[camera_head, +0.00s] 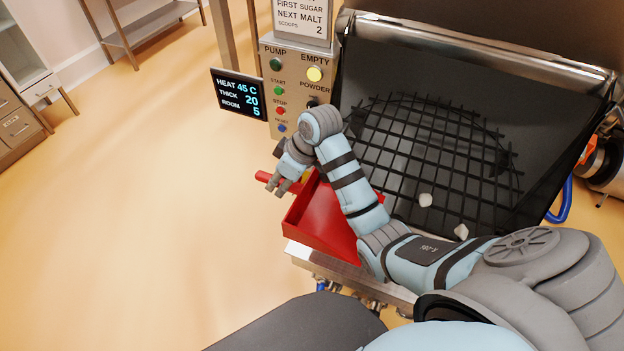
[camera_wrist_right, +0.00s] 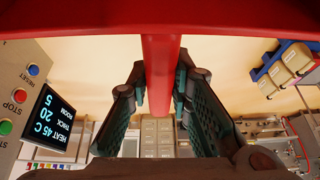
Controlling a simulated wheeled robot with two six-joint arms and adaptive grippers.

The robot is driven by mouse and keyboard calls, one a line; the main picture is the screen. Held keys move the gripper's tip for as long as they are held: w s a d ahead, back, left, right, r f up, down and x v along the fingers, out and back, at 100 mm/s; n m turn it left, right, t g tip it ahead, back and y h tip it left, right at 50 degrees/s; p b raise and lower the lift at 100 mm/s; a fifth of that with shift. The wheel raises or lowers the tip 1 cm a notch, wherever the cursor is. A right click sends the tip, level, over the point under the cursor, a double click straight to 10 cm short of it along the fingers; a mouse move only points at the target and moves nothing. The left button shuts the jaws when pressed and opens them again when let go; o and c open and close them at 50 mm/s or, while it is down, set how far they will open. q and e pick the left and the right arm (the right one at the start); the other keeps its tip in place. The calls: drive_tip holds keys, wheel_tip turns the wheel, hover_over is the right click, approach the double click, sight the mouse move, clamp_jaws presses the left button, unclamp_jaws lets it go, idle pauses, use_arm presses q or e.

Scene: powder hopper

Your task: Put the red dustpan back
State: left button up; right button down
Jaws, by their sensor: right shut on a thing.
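The red dustpan (camera_head: 318,222) is in the middle of the head view, at the left front corner of the hopper, with its handle sticking out to the left. My right gripper (camera_head: 281,188) is shut on that handle. In the right wrist view the dustpan's handle (camera_wrist_right: 162,60) runs between the two fingers of the right gripper (camera_wrist_right: 161,92), and the red pan edge spans the top. My right forearm covers part of the pan, so I cannot tell whether the pan touches the ledge below it. My left gripper is not in view.
The hopper (camera_head: 478,32) has a black grid (camera_head: 430,150) with pale lumps (camera_head: 426,200) near its front. A button panel (camera_head: 292,75) and a dark display (camera_head: 238,94) stand just behind the gripper. A metal ledge (camera_head: 330,262) lies below the pan. Open floor is left.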

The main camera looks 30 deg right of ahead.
sight(307, 200)
wheel_tip(307, 200, down, 17)
drive_tip(key=b, duration=0.3)
drive_tip(key=shift+s+d, duration=0.15)
drive_tip(key=shift+d, duration=0.15)
drive_tip(key=c, duration=1.5)
unclamp_jaws()
drive_tip(key=shift+o, duration=0.2)
drive_tip(key=p+v, duration=0.3)
drive_tip(key=v, duration=0.9)
drive_tip(key=shift+d+r, duration=0.1)
drive_tip(key=shift+d, duration=0.05)
